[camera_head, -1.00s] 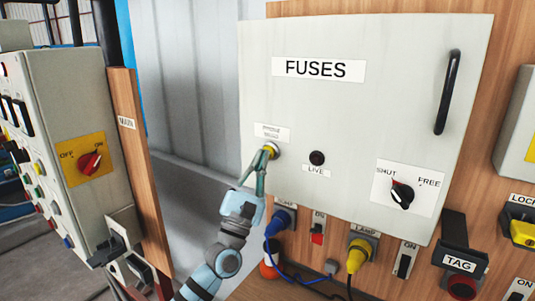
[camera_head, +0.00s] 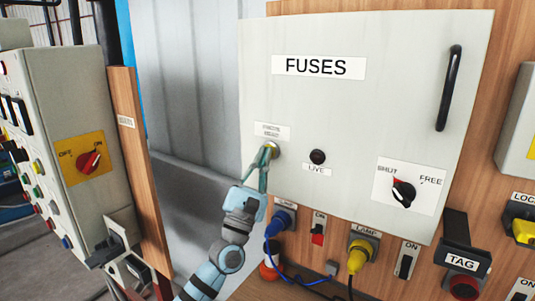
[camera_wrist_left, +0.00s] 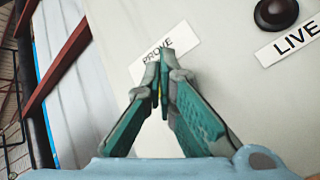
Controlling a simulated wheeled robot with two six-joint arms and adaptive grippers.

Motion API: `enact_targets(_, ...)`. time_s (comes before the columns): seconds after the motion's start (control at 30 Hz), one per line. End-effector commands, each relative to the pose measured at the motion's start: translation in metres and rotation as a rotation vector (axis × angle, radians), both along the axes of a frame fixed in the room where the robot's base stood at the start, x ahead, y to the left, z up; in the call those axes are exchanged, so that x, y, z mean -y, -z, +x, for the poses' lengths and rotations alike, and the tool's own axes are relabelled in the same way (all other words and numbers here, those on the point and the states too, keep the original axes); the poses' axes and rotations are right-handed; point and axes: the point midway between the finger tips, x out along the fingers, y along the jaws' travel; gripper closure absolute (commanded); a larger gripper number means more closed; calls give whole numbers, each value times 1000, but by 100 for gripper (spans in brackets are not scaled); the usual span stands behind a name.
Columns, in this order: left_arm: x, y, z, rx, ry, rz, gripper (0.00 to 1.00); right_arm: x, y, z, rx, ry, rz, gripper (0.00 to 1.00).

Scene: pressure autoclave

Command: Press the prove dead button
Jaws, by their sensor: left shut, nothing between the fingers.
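The prove dead button (camera_head: 275,153) is a small round button in a ring on the grey FUSES panel, just below its white label (camera_head: 272,131). My left gripper (camera_head: 267,151) is shut and empty, with its fingertips at the button, covering most of it. I cannot tell if the button is pressed in. In the left wrist view the shut fingertips (camera_wrist_left: 161,72) overlap the label (camera_wrist_left: 165,52), of which "PROVE" is readable, and the button is hidden behind the fingers. My right gripper is not in view.
A dark LIVE lamp (camera_head: 317,157) is right of the button. The SHUT/FREE knob (camera_head: 403,193) and black door handle (camera_head: 448,88) are further right. A box with a red OFF/ON knob (camera_head: 90,162) stands left.

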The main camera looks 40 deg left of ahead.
Motion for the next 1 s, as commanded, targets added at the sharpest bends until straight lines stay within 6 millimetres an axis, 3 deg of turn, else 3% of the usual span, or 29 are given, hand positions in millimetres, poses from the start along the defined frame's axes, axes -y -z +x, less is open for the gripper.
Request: enact_targets(1.0, 0, 0, 5, -1, 0, 0, 100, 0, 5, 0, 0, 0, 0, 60)
